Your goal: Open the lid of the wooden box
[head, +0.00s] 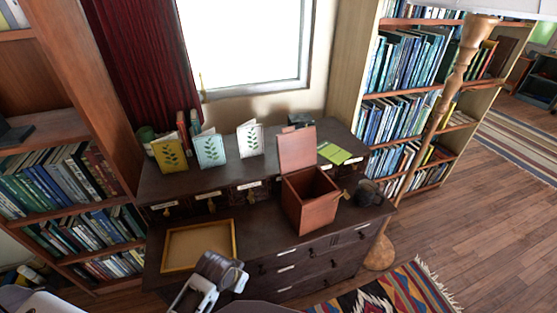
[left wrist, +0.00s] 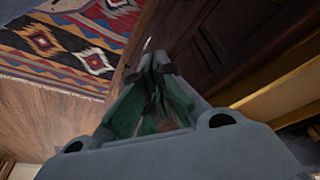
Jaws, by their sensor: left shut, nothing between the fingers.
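The reddish-brown wooden box (head: 310,203) stands on the dark desk, right of its middle. Its lid (head: 297,148) is raised and stands roughly upright at the back, and the dark inside shows. My left gripper (head: 200,290) is low in the head view, in front of the desk's front edge, well left of and apart from the box. In the left wrist view its fingers (left wrist: 158,66) are together and empty, near the dark desk front. The box is not seen in that view. My right gripper is not in view.
A yellow-framed tray (head: 236,240) lies on the desk's left part. Cards (head: 211,149) stand on the raised back shelf. A dark object (head: 368,193) sits right of the box. A lamp post (head: 430,120) stands at right. A patterned rug (head: 400,290) lies on the floor.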

